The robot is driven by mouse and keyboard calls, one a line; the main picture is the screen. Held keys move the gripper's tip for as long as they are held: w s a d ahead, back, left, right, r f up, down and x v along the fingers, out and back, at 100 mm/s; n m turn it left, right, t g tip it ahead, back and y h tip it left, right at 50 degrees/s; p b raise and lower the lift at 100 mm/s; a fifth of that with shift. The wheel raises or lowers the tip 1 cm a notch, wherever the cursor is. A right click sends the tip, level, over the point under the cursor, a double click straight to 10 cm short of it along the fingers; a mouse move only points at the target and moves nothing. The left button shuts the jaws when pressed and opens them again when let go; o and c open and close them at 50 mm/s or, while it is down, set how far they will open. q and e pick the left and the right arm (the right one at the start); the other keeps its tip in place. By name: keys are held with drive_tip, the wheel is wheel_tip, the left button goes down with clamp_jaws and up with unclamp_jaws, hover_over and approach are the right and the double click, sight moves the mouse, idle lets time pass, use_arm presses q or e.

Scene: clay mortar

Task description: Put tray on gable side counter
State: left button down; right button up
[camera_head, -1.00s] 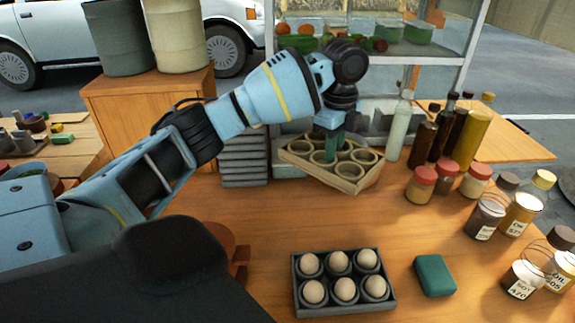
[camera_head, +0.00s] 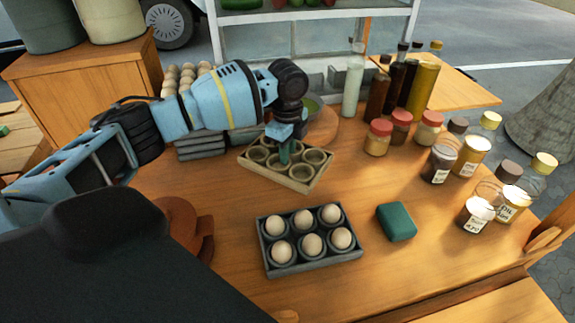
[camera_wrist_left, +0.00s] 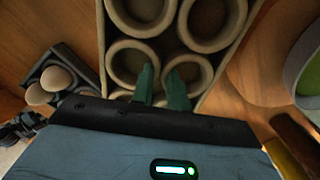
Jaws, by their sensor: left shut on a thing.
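A beige tray (camera_head: 310,184) with several empty round cups is over the wooden counter (camera_head: 375,275), behind the egg tray. My left gripper (camera_head: 284,152) reaches it from above and is shut on it. In the left wrist view its green fingers (camera_wrist_left: 163,86) pinch the tray (camera_wrist_left: 104,60) at a wall between cups. The tray looks nearly level; I cannot tell whether it touches the counter. I cannot tell which surface is the gable side counter. My right gripper is not in view.
A grey tray (camera_head: 347,259) with several eggs and a green block (camera_head: 396,222) are in front. Grey trays (camera_head: 202,147) are stacked behind left. Jars (camera_head: 377,138) and bottles (camera_head: 423,88) stand at right. A side board (camera_head: 465,93) lies beyond; its right part is clear.

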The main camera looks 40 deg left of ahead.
use_arm(q)
wheel_tip(320, 180, down, 5)
drive_tip(key=shift+r, duration=0.1)
idle(0.3)
drive_tip(key=shift+f, duration=0.2)
drive_tip(key=c, duration=1.4)
unclamp_jaws()
drive_tip(key=shift+r, duration=0.1)
wheel_tip(320, 180, up, 12)
drive_tip(key=shift+r+p, duration=0.1)
drive_tip(key=shift+p, duration=0.2)
